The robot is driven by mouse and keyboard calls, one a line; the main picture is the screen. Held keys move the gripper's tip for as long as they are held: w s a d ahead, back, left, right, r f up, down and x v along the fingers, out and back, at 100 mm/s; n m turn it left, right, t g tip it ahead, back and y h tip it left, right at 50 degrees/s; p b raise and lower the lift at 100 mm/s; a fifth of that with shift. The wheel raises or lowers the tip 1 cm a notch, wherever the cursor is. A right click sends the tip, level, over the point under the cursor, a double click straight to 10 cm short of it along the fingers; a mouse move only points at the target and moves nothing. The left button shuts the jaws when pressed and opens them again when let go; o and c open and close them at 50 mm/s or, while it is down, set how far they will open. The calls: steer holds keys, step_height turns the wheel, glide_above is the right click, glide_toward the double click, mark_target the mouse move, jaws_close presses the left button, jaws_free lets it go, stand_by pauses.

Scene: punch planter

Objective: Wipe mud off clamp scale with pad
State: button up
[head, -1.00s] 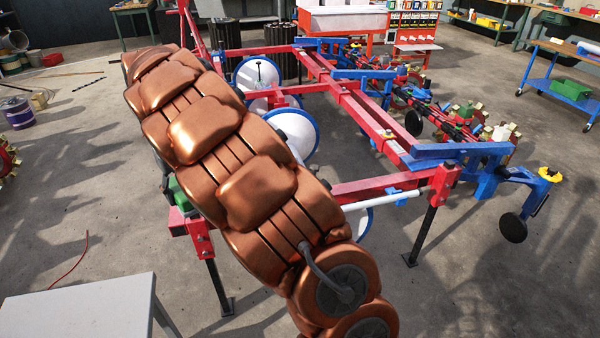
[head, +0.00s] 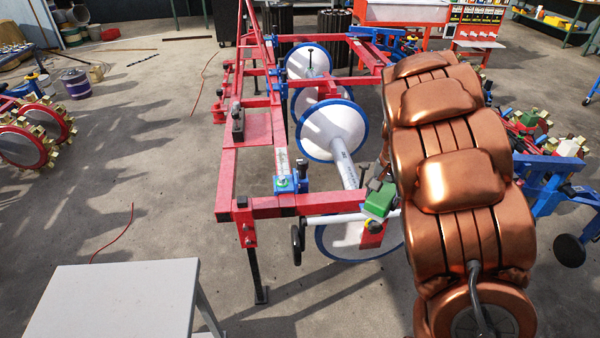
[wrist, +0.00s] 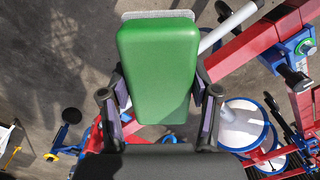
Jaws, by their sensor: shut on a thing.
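My gripper (head: 378,182) is shut on a green pad (head: 379,203) with a pale grey layer on one face. In the wrist view the green pad (wrist: 158,65) sits between both fingers, its grey layer (wrist: 158,14) showing at the far edge. A blue clamp (head: 291,181) sits on the red frame in the head view, left of my gripper and apart from the pad. A pale scale strip (head: 282,160) lies on the bar beside this clamp. I cannot make out mud on it. A blue clamp also shows in the wrist view (wrist: 298,50), right of the pad.
The red frame (head: 226,185) of the planter stands around the clamp. A pale table (head: 115,300) stands at front left. The floor left of the frame is mostly clear.

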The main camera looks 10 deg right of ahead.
steer(key=s+d+f+m, duration=0.4)
steer(key=s+d, duration=0.1)
steer(key=s, duration=0.2)
steer(key=s+d+f+m, duration=0.3)
steer(key=s+d+m, duration=0.1)
steer(key=s, duration=0.3)
steer(key=shift+d+f+m, duration=0.4)
steer(key=shift+d, duration=0.1)
